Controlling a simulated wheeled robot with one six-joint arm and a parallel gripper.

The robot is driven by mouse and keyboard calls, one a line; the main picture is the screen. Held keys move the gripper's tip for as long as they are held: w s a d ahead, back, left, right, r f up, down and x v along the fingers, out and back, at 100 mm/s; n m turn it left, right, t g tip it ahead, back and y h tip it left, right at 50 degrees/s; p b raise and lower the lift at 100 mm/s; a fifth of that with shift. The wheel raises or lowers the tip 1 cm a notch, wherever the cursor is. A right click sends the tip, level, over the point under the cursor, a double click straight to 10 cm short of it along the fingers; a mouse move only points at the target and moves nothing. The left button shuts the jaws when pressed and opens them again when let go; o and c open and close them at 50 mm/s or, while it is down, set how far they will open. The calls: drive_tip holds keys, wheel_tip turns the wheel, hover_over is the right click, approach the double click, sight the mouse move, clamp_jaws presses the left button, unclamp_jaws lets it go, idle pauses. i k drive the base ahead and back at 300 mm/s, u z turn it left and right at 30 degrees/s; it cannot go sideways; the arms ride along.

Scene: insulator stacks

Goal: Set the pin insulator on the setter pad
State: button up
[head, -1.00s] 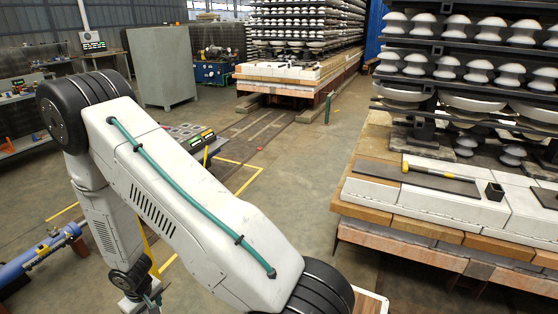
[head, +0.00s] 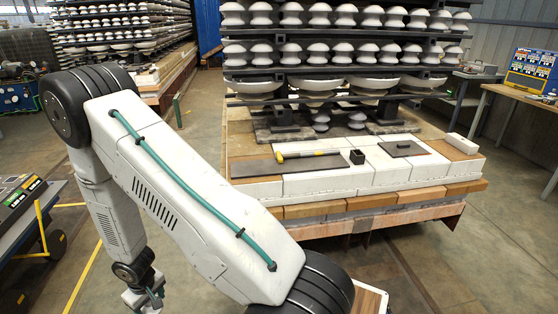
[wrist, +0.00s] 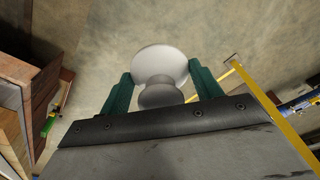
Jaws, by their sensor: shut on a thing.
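In the wrist view, my gripper (wrist: 162,88) has its two green fingers on either side of a pale pin insulator (wrist: 160,65), which it holds. The insulator has a broad white round head and a narrower greyish part nearer the palm. Bare floor shows behind it. In the head view, the end of my arm hangs low at the left, and the insulator cannot be made out there. A small dark square plate (head: 404,148), possibly the setter pad, lies on the white block deck (head: 325,182) of the car. My gripper is well away from that deck.
A long dark sheet (head: 285,166), a yellow-handled hammer (head: 308,153), a small black box (head: 357,156) and a white block (head: 453,146) are also on the deck. Racks of insulators (head: 345,53) rise behind. A cart (head: 22,195) stands at the left.

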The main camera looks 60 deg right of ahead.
sight(249, 167)
drive_tip(key=z, duration=1.65)
